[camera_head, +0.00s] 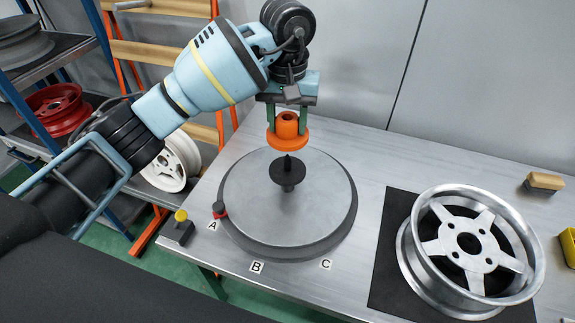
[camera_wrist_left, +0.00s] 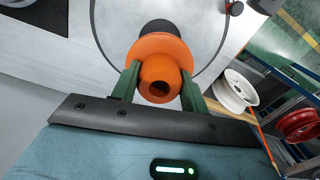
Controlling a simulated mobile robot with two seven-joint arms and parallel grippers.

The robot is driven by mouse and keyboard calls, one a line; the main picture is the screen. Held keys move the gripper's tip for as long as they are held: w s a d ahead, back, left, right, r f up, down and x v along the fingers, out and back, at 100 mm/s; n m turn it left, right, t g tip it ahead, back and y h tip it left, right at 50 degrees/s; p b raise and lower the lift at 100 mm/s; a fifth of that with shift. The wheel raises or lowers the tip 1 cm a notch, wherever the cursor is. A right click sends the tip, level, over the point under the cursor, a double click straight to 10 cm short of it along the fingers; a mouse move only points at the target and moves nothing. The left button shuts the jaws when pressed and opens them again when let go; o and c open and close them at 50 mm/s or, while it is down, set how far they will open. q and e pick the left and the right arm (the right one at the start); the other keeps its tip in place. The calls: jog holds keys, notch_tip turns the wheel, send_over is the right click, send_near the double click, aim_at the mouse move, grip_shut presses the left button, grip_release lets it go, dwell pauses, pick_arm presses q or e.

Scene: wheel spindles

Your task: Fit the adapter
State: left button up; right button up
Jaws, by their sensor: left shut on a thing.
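An orange flanged adapter (camera_head: 288,131) with a hole through its neck is held by my left gripper (camera_head: 287,120). Its green fingers are shut on the adapter's neck, flange down. In the left wrist view the adapter (camera_wrist_left: 159,60) sits between the two fingers (camera_wrist_left: 159,88). Below it in the head view, a dark pointed spindle (camera_head: 288,174) stands upright at the middle of a round grey turntable (camera_head: 245,215). The adapter appears above the spindle tip, apart from it. In the wrist view the adapter hides most of the spindle. My right gripper is out of view.
A silver five-spoke wheel (camera_head: 468,245) rests on a black mat (camera_head: 385,285) at right. A brush-like block (camera_head: 544,182) lies behind it. A red marker (camera_head: 220,211) is at the turntable edge, near labels A, B and C. A yellow-topped button (camera_head: 180,220) stands front left.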

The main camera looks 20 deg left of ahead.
aim_at(287, 156)
pick_arm(q)
notch_tip(287, 156, down, 5)
jog(key=shift+f, duration=0.15)
jog(key=shift+f+p, duration=0.35)
jog(key=shift+f, duration=1.8)
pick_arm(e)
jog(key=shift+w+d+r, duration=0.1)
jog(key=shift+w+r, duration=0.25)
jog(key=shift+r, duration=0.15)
pick_arm(q)
jog(key=shift+f, duration=0.1)
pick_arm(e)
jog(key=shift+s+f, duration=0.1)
pick_arm(q)
jog(key=shift+f, duration=0.15)
jog(key=o, duration=1)
jog(key=shift+o, duration=0.2)
